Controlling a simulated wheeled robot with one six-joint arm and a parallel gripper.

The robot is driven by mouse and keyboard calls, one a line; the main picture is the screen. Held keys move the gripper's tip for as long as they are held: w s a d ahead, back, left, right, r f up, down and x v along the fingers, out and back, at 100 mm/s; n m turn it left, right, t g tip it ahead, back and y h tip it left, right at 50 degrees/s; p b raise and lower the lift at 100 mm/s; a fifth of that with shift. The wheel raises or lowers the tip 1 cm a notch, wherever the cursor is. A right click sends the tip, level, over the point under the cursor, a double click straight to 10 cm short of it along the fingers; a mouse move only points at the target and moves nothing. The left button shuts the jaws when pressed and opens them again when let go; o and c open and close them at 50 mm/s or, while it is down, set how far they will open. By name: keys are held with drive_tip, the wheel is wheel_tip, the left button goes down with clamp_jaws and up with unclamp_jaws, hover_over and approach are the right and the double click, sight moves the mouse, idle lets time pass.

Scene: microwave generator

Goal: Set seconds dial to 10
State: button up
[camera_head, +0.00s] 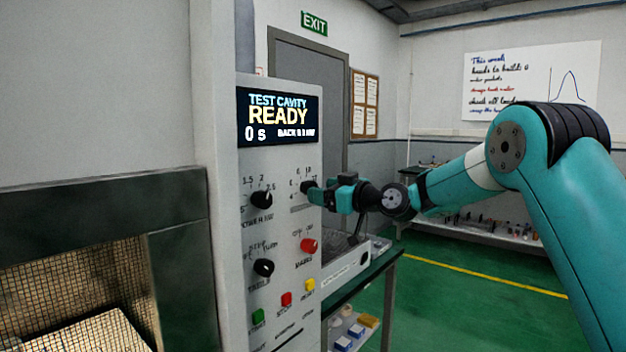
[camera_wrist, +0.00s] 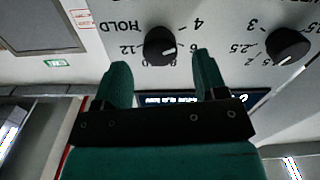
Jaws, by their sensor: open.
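The seconds dial is a black round knob (camera_head: 308,187) on the upper right of the white control panel, with numbers around it. It also shows in the wrist view (camera_wrist: 158,46), upside down, with marks 4 to 12 and HOLD. Its white pointer is toward the picture's right, near 6; the exact mark is hard to read. My gripper (camera_head: 325,192) is right at this dial. In the wrist view my two teal fingers (camera_wrist: 161,60) are open, one either side of the knob's lower edge; contact cannot be told. The display (camera_head: 278,117) reads READY and 0 s.
A black power knob (camera_head: 262,199) is left of the dial. Below are another black knob (camera_head: 263,267), a red knob (camera_head: 309,245), and green, red (camera_head: 286,299) and yellow buttons. Green floor lies open beyond.

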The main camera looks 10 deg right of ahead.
drive_tip(key=shift+p+x, duration=0.55)
drive_tip(key=shift+x, duration=1.6)
